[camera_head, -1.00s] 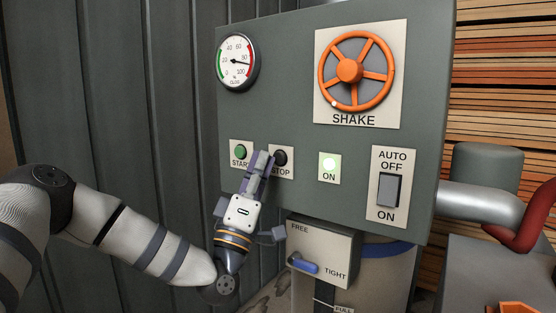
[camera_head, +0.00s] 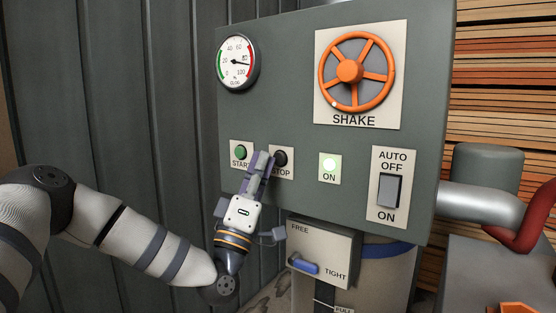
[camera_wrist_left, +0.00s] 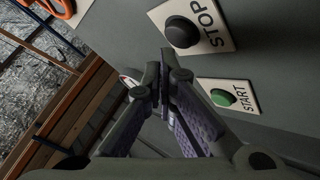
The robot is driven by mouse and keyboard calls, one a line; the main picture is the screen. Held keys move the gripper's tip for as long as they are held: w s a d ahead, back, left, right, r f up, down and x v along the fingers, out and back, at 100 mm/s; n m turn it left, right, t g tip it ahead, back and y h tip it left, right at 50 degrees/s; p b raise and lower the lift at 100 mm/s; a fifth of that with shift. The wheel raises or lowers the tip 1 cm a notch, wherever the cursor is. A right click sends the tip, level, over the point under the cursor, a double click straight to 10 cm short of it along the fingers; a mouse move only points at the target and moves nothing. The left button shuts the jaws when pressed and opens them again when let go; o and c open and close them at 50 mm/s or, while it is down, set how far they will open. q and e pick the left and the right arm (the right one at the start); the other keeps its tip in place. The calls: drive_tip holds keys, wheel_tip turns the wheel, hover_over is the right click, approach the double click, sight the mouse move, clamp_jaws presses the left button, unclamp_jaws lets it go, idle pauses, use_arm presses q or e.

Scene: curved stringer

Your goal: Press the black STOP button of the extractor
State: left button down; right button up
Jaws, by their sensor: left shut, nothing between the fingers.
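The black STOP button (camera_head: 280,158) sits on a pale plate on the grey extractor panel (camera_head: 290,100). It shows larger in the left wrist view (camera_wrist_left: 183,32), above and right of the fingertips. The green START button (camera_head: 240,152) is to its left. My left gripper (camera_head: 262,160) is shut and empty, its tips in front of the panel between the two buttons, just left of the STOP button. In the left wrist view the closed fingertips (camera_wrist_left: 160,75) appear apart from both buttons. My right gripper is not in view.
An AUTO/OFF/ON switch (camera_head: 390,190) and an orange SHAKE wheel (camera_head: 355,70) are to the right. A FREE/TIGHT box (camera_head: 322,250) with a blue lever projects below the panel, close to my left gripper.

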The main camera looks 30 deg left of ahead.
use_arm(q)
drive_tip(key=shift+w, duration=0.45)
drive_tip(key=shift+w+d, duration=0.1)
drive_tip(key=shift+w, duration=0.3)
idle(0.5)
drive_tip(key=shift+s, duration=0.85)
drive_tip(key=shift+s, duration=0.1)
